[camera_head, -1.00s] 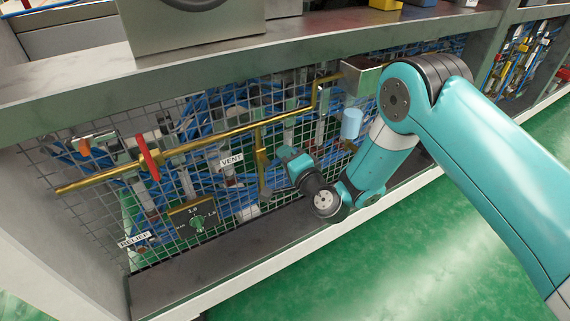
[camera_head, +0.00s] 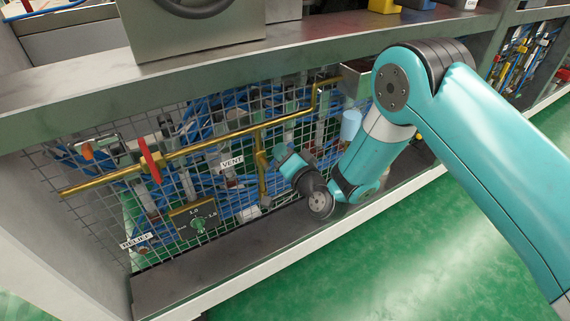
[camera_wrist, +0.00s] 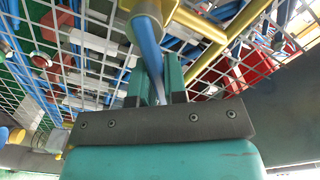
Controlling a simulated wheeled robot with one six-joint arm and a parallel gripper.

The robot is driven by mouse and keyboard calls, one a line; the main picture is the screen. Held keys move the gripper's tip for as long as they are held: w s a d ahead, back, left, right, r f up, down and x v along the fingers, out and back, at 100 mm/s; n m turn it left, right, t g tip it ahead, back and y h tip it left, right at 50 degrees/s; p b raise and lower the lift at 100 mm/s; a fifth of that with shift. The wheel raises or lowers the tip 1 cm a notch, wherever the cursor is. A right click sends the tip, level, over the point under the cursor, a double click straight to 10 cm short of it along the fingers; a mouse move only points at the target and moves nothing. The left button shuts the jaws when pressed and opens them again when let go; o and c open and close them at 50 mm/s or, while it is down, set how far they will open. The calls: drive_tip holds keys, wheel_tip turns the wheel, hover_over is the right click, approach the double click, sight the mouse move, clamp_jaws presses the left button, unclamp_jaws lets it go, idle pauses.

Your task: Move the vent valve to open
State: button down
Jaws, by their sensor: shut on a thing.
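The vent valve (camera_head: 262,160) is on the brass branch pipe, just right of the VENT label (camera_head: 232,163). In the wrist view its brass body (camera_wrist: 148,8) is at the top, with a blue lever (camera_wrist: 150,42) running down from it. My gripper (camera_wrist: 160,80) has its two teal fingers on either side of this lever and is shut on it. In the head view my gripper (camera_head: 280,157) is small beside the branch pipe. The handle is mostly hidden there, so its angle is hard to read.
A wire mesh (camera_head: 100,190) with blue hoses stands behind the brass pipe (camera_head: 205,143). A red handle (camera_head: 150,160), a green dial (camera_head: 198,223) and a RELIEF label (camera_head: 136,240) are to the left. A dark ledge (camera_head: 215,255) runs below, and a shelf overhangs above.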

drive_tip(key=shift+s+a+r+n+p, duration=0.2)
drive_tip(key=shift+r+n+p, duration=0.25)
drive_tip(key=shift+n+p, duration=0.3)
drive_tip(key=n+p, duration=0.2)
drive_tip(key=p, duration=0.1)
drive_tip(key=shift+s+a+r, duration=0.1)
drive_tip(key=shift+s+a, duration=0.05)
drive_tip(key=shift+a, duration=0.05)
